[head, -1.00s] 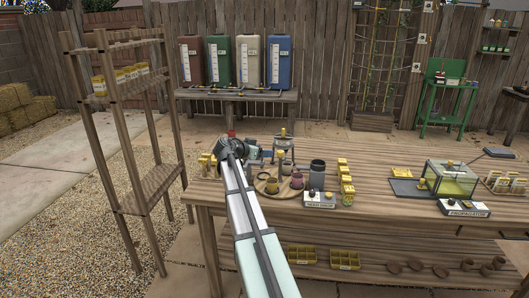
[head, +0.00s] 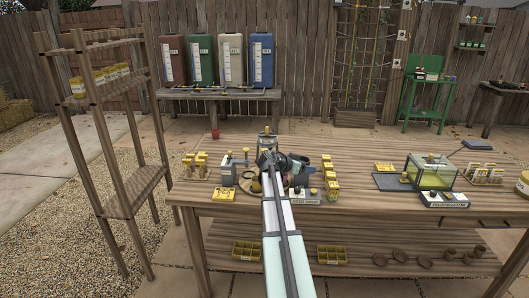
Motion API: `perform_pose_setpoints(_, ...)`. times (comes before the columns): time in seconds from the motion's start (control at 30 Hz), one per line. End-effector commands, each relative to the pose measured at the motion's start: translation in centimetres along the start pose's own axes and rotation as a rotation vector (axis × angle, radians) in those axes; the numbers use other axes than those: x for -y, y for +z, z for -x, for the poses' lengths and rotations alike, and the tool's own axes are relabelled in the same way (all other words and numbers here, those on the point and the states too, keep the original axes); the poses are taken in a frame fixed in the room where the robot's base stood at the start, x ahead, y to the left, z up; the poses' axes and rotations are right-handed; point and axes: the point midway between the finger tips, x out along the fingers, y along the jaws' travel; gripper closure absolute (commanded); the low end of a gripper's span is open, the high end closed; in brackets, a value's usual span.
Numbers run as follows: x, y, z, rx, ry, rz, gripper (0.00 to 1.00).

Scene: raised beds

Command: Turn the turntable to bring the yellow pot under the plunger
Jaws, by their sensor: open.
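The round wooden turntable (head: 246,184) is on the bench, partly covered by my arm. A small dark round shape, perhaps a pot, (head: 256,187) shows at its left side. I cannot make out the yellow pot; my arm and gripper hide much of the disc. The plunger stand, topped by a yellow knob (head: 266,130), rises behind my arm, and its lower part is hidden. My gripper (head: 304,164) is open, over the right part of the turntable area. Its fingers are small and dark, and I cannot tell whether they touch anything.
A grey device (head: 228,172) stands left of the turntable, near yellow blocks (head: 196,165). A labelled box (head: 306,197) and a yellow stack (head: 331,181) stand close on the right. The propagator (head: 430,172) is farther right.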

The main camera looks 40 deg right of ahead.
Motion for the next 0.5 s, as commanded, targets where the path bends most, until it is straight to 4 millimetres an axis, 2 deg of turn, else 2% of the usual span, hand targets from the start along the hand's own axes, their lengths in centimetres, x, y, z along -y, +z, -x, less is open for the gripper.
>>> perform_pose_setpoints(0.03, -1.6, 0.4, -1.1, 0.0, 0.021, 0.002, 0.38)
perform_pose_setpoints(0.1, -3.2, 0.5, -2.5, -0.009, 0.035, 0.006, 0.38)
perform_pose_setpoints(0.3, -6.8, 0.7, -5.8, -0.067, 0.009, 0.031, 0.38)
perform_pose_setpoints(0.5, -7.6, 0.3, -7.3, -0.163, -0.123, 0.064, 0.38)
